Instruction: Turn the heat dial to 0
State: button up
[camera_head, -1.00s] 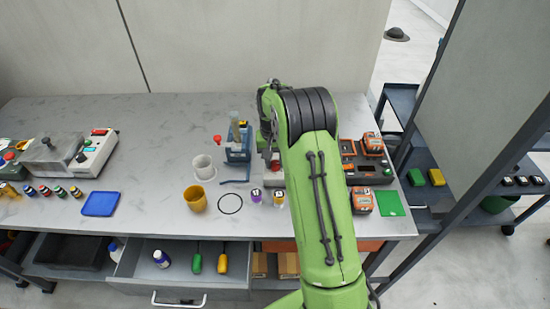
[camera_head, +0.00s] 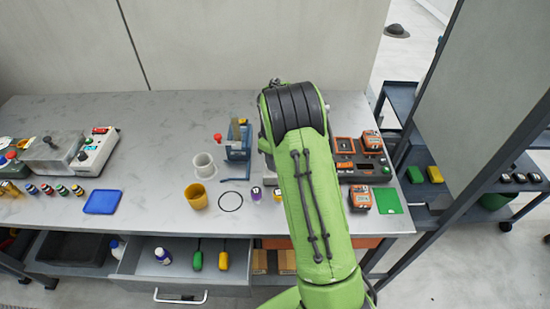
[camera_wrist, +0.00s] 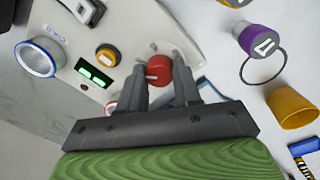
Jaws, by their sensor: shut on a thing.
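The red round dial (camera_wrist: 158,70) sits on a pale control panel (camera_wrist: 128,35) in the wrist view. My gripper (camera_wrist: 161,68) has one finger on each side of the dial and is shut on it. I cannot read the dial's setting or any scale around it. In the head view, my arm hides the gripper and the dial.
A purple-sided cylinder (camera_wrist: 258,42), a black ring (camera_wrist: 263,68) and a yellow cup (camera_wrist: 292,107) stand near the panel. In the head view, a blue tray (camera_head: 102,202) lies to the left and an open drawer (camera_head: 178,281) juts out in front.

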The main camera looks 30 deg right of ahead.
jog(key=n, duration=0.4)
jog(key=shift+n, duration=0.3)
jog(key=n+b, duration=0.1)
jog(key=n, duration=0.3)
jog(key=shift+n, duration=0.4)
jog(key=o, duration=1.1)
jog(key=shift+c, duration=0.2)
notch_tip(320, 180, up, 16)
jog(key=p, duration=0.3)
jog(key=shift+s, duration=0.3)
